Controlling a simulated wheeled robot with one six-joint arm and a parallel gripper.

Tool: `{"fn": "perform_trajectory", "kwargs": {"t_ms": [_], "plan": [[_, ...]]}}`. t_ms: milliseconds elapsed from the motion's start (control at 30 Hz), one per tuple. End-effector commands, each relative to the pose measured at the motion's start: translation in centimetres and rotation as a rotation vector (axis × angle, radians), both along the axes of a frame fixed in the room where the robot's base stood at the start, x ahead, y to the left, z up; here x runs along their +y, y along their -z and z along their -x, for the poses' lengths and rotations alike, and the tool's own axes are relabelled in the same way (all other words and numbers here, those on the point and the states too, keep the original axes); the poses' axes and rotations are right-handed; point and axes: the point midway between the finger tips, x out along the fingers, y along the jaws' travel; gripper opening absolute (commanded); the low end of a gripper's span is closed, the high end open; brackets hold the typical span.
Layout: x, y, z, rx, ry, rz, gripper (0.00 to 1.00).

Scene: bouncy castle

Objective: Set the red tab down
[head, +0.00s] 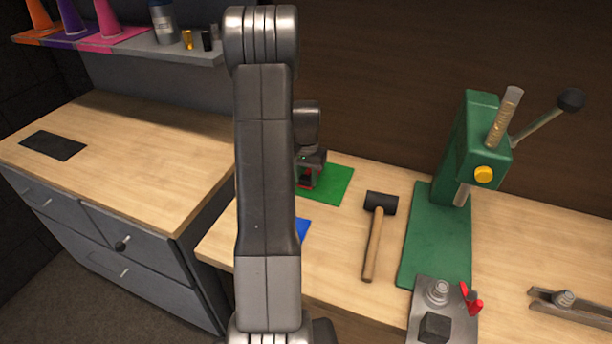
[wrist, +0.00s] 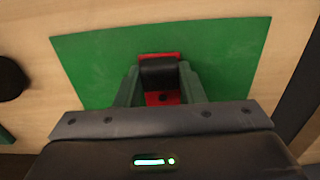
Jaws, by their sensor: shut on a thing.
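The red tab (wrist: 159,97) is between the two fingers of my gripper (wrist: 160,85) in the wrist view. A dark block-like part covers the middle of the tab, and red shows above and below it. My gripper is shut on the tab, over a green mat (wrist: 100,65) on the wooden bench. In the head view, my gripper (head: 307,180) and a bit of red are at the left part of the green mat (head: 338,184), partly hidden by my arm. I cannot tell whether the tab touches the mat.
A black-headed mallet (head: 376,235) lies right of the mat. A green press (head: 440,230) stands further right, with a metal plate (head: 425,320) in front holding a red-handled part. A blue mat (head: 303,229) is partly hidden behind my arm.

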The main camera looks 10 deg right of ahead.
Motion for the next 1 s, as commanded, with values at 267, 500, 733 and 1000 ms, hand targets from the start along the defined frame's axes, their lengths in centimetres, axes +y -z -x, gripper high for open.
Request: {"fn": "perform_trajectory", "kwargs": {"t_ms": [267, 500, 733, 1000], "plan": [[0.0, 0.3, 0.0, 0.0, 0.0, 0.0, 0.45], [0.0, 0.2, 0.0, 0.0, 0.0, 0.0, 0.57], [0.0, -0.6, -0.1, -0.003, 0.0, 0.001, 0.57], [0.0, -5.9, -0.1, -0.005, 0.0, 0.001, 0.57]]}}
